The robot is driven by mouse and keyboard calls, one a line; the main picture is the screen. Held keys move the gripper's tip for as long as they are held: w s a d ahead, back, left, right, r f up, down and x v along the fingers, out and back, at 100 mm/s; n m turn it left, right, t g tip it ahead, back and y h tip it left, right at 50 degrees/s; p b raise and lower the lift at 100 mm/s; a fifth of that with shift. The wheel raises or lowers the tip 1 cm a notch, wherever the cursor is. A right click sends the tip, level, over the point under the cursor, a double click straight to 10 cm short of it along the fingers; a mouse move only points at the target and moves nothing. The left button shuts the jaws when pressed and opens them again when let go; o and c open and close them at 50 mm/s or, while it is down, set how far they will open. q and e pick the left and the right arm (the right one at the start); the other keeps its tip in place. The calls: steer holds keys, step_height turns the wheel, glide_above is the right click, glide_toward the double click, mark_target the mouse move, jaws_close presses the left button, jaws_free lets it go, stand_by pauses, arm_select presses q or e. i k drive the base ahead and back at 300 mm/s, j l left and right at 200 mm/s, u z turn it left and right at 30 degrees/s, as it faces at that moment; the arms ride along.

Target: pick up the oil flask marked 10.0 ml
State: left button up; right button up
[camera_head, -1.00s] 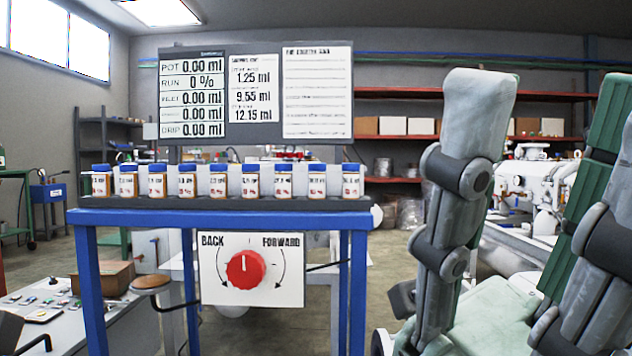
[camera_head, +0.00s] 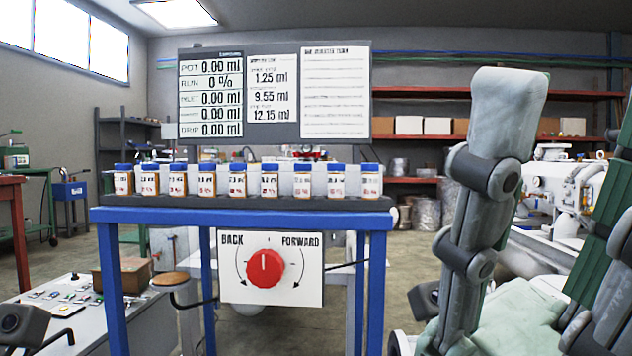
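A row of small amber flasks with blue caps and white labels stands upright on a dark rack (camera_head: 250,202) on a blue-framed stand (camera_head: 378,280). The row runs from a leftmost flask (camera_head: 123,180) to a rightmost flask (camera_head: 371,182). The printing on the labels is too small to read surely, so I cannot tell which flask is marked 10.0 ml. No gripper touches the flasks. Grey and green arm links of mine fill the right side, apart from the rack. I see no fingertips of either gripper.
A red dial (camera_head: 265,267) on a white BACK/FORWARD plate hangs below the rack. A display board (camera_head: 272,95) stands behind the flasks. A low grey bench (camera_head: 70,300) with small parts and a cardboard box (camera_head: 128,277) are at lower left. Space above the flasks' front is clear.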

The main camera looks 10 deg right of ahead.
mark_target(207, 176)
steer(key=j+z, duration=0.5)
steer(key=j, duration=1.85)
